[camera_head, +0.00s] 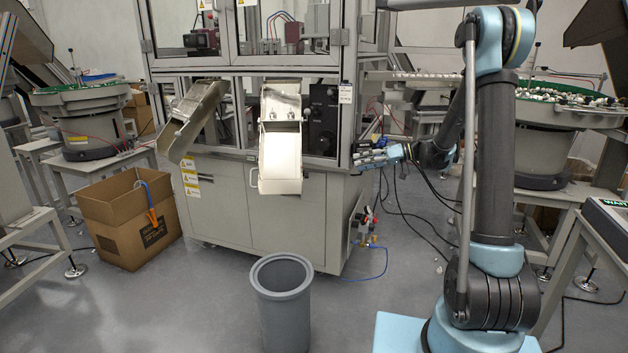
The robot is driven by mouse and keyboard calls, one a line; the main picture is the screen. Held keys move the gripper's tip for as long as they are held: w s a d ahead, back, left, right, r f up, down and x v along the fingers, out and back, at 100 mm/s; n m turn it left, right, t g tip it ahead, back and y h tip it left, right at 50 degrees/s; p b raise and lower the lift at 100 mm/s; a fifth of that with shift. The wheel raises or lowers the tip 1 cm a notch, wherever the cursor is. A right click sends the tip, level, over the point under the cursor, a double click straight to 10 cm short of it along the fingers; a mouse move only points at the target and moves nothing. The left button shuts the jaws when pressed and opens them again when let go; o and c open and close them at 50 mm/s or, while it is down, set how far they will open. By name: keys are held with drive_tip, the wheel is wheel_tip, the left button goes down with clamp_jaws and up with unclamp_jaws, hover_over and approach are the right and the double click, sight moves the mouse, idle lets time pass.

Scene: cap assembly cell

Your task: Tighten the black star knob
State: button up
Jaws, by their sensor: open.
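My arm rises at the right and reaches forward and down to the right side of the machine. My gripper (366,156) is small in the head view, pointing left, close to the machine's right frame post. It is open, and I see nothing held in it. I cannot clearly pick out the black star knob; it is too small or hidden near the machine's right side. I cannot tell whether the gripper touches anything there.
The machine cabinet (235,205) has two metal chutes, one in front (280,160) and one at left (193,112). A grey bin (283,315) and a cardboard box (128,215) stand on the floor. Bowl feeders flank the machine. Cables hang below my arm.

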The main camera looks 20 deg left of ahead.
drive_tip(key=w+a+f+n+g+y, duration=0.2)
drive_tip(key=w+a+f+n+y, duration=0.15)
drive_tip(key=w+f, duration=0.3)
drive_tip(key=n+g+y, duration=0.2)
drive_tip(key=n+y, duration=0.2)
approach(306, 174)
drive_tip(key=a+r, duration=0.2)
drive_tip(key=a, duration=0.4)
drive_tip(key=shift+w+a, duration=0.2)
drive_tip(key=shift+a, duration=0.15)
drive_tip(key=c, duration=1)
